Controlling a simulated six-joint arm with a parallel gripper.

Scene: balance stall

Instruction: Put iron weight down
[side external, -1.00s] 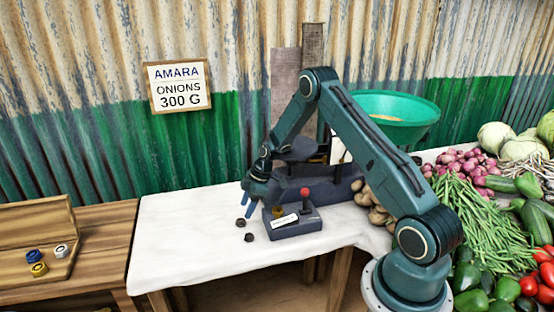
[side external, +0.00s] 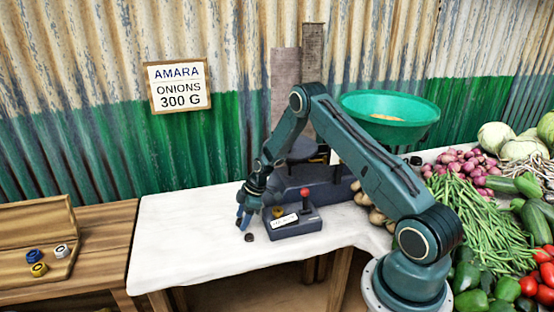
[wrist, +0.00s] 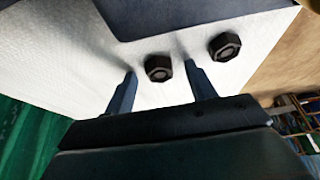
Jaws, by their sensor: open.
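Two dark, six-sided iron weights lie on the white cloth. One weight (wrist: 158,68) shows between the fingertips of my gripper (wrist: 160,71) in the wrist view, with a gap on each side. In the side view my gripper (side external: 243,220) points down low over the cloth and hides this weight. The other weight (wrist: 224,46) lies just outside the fingers; it also shows in the side view (side external: 249,238), in front of my gripper. My gripper is open and holds nothing. The dark balance (side external: 325,186) stands behind, with a dark pan on its left.
A grey box with a red knob (side external: 305,192) stands just right of my gripper. A green bowl (side external: 390,115) is at the back right, and vegetables are piled at the right. White cloth (side external: 185,235) is clear to the left. A wooden tray (side external: 35,240) holds several small coloured weights.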

